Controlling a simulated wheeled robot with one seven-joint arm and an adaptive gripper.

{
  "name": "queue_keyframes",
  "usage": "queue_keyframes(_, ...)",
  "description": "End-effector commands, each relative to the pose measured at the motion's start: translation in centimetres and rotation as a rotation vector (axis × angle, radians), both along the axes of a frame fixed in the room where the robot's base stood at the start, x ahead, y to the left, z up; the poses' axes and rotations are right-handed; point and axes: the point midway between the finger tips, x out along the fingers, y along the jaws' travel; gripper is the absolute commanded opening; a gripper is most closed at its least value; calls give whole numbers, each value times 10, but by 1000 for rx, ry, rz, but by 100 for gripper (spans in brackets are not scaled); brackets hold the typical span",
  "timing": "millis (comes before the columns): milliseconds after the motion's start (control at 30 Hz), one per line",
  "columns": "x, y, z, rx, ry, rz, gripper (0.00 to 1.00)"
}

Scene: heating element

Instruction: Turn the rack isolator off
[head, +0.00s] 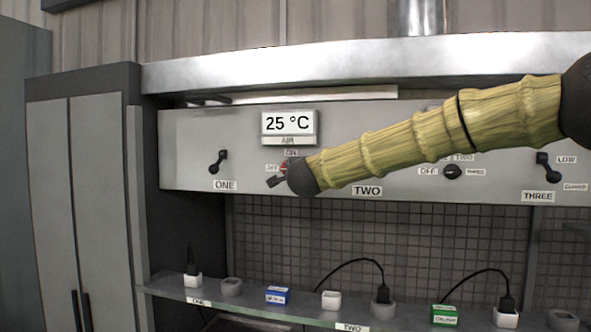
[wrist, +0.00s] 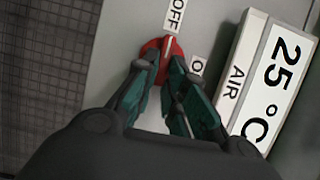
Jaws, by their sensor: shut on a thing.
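The rack isolator is a red round switch (wrist: 152,49) on the grey panel, and a sliver of it shows in the head view (head: 289,163). An OFF label (wrist: 176,14) sits beside it, and an ON label (wrist: 197,66), partly covered, sits on another side. A pale line on the switch's ridge runs roughly toward OFF; its exact angle is hard to tell. My gripper (wrist: 163,62) is shut on the switch, one green finger on each side of the ridge. In the head view my gripper (head: 275,181) is small and partly hidden by my wrist.
An air display (head: 289,123) reading 25 °C is just above the switch. Black levers stand at ONE (head: 218,162) and THREE (head: 548,167), with a black selector (head: 452,172) between. A shelf (head: 180,290) below holds plugs and blocks. My arm crosses the panel's right half.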

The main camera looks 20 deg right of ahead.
Motion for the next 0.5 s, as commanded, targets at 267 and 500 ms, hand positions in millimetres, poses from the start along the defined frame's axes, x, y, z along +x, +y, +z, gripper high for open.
queue_keyframes(267,0,-1,2,-2,-4,-1,16)
queue_keyframes(500,0,-1,1,0,-2,-1,34)
